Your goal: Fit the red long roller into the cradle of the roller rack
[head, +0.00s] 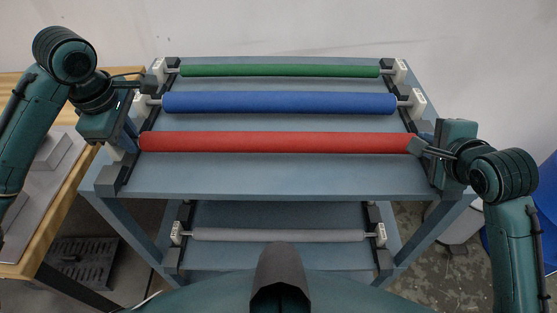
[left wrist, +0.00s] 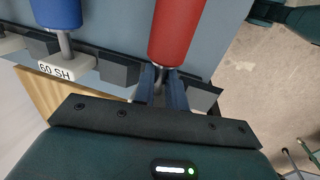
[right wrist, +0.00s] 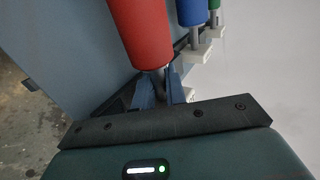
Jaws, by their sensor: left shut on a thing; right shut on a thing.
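The red long roller (head: 275,142) lies level across the front of the top shelf of the blue-grey roller rack (head: 270,180). My left gripper (left wrist: 162,88) is shut on the metal shaft at its left end. My right gripper (right wrist: 160,88) is shut on the shaft at its right end. In the left wrist view the red roller (left wrist: 175,30) runs away from the fingers beside black rail blocks (left wrist: 118,70). In the right wrist view the red roller (right wrist: 139,35) hides much of the rail. I cannot tell whether the shaft ends rest in a cradle.
Behind lie a blue roller (head: 280,102) and a green roller (head: 280,70), each held at its ends by white labelled brackets. A grey roller (head: 278,235) sits on the lower shelf. A wooden table (head: 50,225) stands at the left, close to the rack.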

